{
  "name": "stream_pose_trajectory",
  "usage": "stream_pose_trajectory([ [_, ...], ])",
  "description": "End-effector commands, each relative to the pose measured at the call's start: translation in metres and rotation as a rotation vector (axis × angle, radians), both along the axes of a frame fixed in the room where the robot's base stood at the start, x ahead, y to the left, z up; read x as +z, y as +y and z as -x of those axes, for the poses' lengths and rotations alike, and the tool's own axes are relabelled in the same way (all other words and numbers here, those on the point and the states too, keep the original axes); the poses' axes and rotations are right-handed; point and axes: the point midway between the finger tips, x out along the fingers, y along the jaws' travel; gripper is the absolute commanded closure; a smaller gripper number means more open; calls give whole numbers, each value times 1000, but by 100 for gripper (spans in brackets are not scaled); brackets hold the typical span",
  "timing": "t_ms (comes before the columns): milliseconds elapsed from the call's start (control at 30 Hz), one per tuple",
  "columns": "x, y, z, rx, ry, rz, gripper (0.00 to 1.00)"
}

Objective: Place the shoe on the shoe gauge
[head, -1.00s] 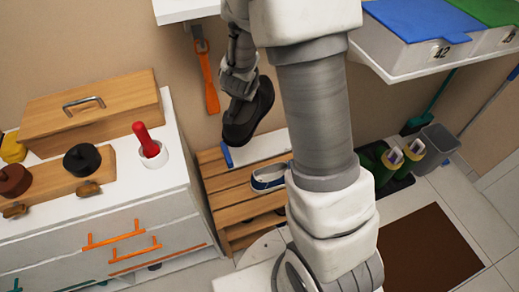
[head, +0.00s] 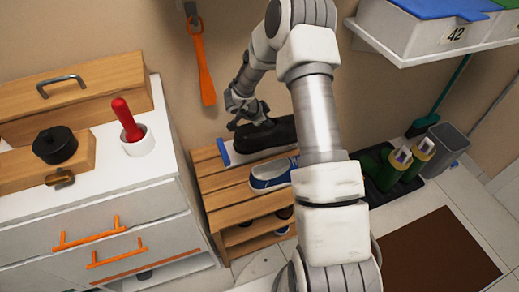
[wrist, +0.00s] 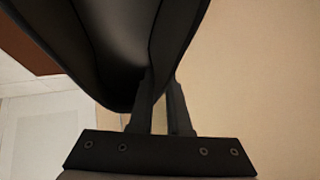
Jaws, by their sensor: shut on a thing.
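The black shoe (head: 268,135) is level over the shoe gauge on top of the wooden rack. I cannot tell whether it rests on the gauge or is just above it. The shoe gauge (head: 224,152) is white with a blue end piece, and the shoe and my arm hide most of it. My gripper (head: 250,118) is shut on the shoe at its left end. In the wrist view my gripper's fingers (wrist: 160,108) pinch the edge of the shoe (wrist: 115,45), whose dark opening fills the upper left.
A blue shoe (head: 272,176) stands on the slatted rack (head: 230,190) in front of the gauge. A white cabinet (head: 105,215) is at left, and an orange shoehorn (head: 202,65) hangs on the wall. Green boots (head: 395,165) stand at right, below a shelf of boxes (head: 415,35).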

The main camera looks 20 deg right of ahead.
Motion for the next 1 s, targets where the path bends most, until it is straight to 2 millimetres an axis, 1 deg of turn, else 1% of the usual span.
stream_pose_trajectory([
  [33,-16,-2,3,-30,2,1,100],
  [167,-30,-5,6,-79,-1,2,100],
  [267,-38,-5,0,-91,-2,1,100],
  [600,-74,0,-57,-91,-3,0,100],
  [800,-92,1,-87,-92,-2,0,100],
  [900,-97,3,-98,-91,-3,1,100],
  [1000,-99,3,-105,-88,-2,1,100],
])
